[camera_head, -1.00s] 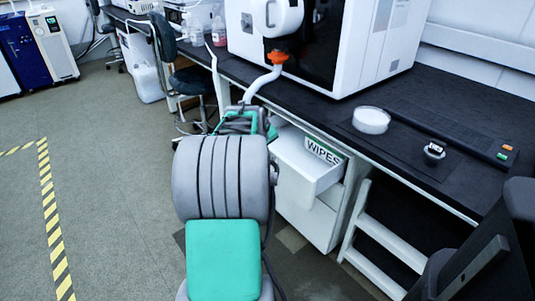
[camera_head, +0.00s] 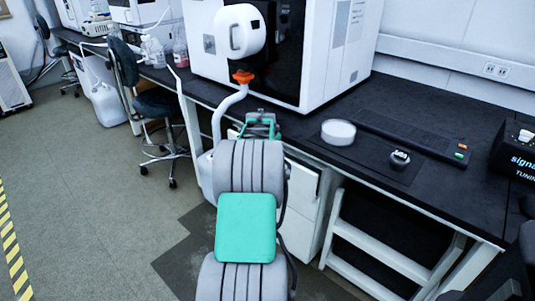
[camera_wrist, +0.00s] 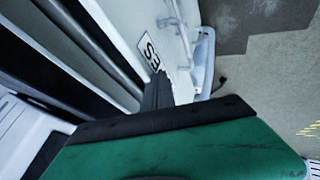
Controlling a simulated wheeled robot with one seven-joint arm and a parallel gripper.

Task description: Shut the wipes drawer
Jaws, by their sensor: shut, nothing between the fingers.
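The wipes drawer is mostly hidden behind my arm in the head view. Part of the white drawer cabinet (camera_head: 304,190) shows under the bench, right of my arm. How far the drawer stands out cannot be told there. In the wrist view, a white panel (camera_wrist: 125,18) carries a partly covered label (camera_wrist: 151,51) with an S showing. My gripper (camera_wrist: 158,90) is shut and empty, its dark fingers in front of that panel, close to the label. Whether they touch it cannot be told. In the head view, the green gripper body (camera_head: 261,126) is at the bench's front edge.
The black bench (camera_head: 415,125) holds a large white instrument (camera_head: 345,45), a round white dish (camera_head: 338,132) and a small dark item (camera_head: 400,158). A stool (camera_head: 157,103) stands left of my arm. A white frame (camera_head: 380,248) is under the bench. The left floor is open.

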